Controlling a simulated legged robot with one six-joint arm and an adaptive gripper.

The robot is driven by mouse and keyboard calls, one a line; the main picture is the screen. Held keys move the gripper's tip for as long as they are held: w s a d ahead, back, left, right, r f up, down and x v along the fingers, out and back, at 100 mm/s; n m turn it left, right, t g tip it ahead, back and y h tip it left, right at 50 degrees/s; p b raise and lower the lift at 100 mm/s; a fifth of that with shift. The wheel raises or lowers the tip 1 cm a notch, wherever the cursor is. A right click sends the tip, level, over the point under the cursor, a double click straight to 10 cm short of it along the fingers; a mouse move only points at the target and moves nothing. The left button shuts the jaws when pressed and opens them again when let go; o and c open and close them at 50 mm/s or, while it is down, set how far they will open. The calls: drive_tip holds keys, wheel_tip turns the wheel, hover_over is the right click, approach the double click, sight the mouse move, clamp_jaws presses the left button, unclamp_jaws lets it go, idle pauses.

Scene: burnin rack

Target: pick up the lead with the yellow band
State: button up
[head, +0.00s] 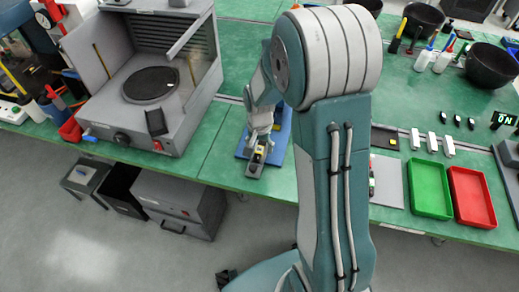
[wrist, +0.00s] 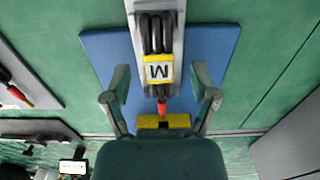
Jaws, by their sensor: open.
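The lead with the yellow band (wrist: 160,70) is a bundle of black strands in the wrist view. Its yellow band carries a white label with a black letter that reads as M in this view. A red tip (wrist: 162,107) shows below the band. The lead lies along a light grey holder (wrist: 178,20) over a blue board (wrist: 104,50). My gripper (wrist: 160,76) is open, with one finger on each side of the band and visible gaps to it. In the head view my gripper (head: 261,140) is over the blue board (head: 280,125), small and partly hidden by my arm.
A yellow block (wrist: 150,122) sits below the red tip, close to my palm. In the head view, a grey cabinet with a round dark plate (head: 151,84) stands left. A green tray (head: 430,190) and a red tray (head: 472,197) lie right. Green table shows around the board.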

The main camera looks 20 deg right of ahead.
drive_tip(key=shift+f, duration=0.15)
clamp_jaws()
